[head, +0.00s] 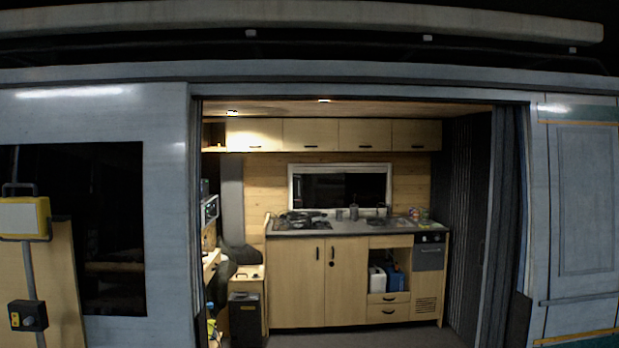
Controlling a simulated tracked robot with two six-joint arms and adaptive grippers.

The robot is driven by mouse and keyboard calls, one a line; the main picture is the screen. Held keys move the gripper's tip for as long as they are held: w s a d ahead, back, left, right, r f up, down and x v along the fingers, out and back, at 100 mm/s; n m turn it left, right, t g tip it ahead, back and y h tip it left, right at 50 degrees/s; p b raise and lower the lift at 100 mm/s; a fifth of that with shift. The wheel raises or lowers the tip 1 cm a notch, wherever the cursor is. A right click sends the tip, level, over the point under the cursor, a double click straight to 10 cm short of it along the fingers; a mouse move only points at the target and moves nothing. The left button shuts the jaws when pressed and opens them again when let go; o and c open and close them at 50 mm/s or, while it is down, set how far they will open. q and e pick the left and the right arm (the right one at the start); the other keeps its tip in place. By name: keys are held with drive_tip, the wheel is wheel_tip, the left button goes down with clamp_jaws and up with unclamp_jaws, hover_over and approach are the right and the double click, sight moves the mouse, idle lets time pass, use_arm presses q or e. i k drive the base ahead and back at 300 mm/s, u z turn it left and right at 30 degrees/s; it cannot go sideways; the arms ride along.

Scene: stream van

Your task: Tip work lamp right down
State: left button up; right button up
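A yellow-framed work lamp (24,218) with a pale panel and a dark top handle stands at the far left edge on a grey pole. A small black box (28,315) with a round knob sits lower on the same pole. The lamp's panel faces roughly toward me, and its left edge is cut off by the frame. No second work lamp shows. Neither of my grippers is in view.
A van side (165,200) fills the view, with a wide doorway onto a kitchen counter (350,229) and cupboards. A wooden panel (58,290) stands behind the lamp pole. A dark curtain (505,220) hangs at the doorway's right.

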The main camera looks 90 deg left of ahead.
sight(19, 217)
drive_tip(key=z, duration=0.6)
drive_tip(key=i, duration=0.2)
drive_tip(key=u, duration=2.3)
drive_tip(key=i, duration=0.15)
drive_tip(key=u, duration=2)
drive_tip(key=k, duration=0.4)
drive_tip(key=u, duration=0.4)
drive_tip(key=i, duration=1.45)
drive_tip(key=z, duration=0.4)
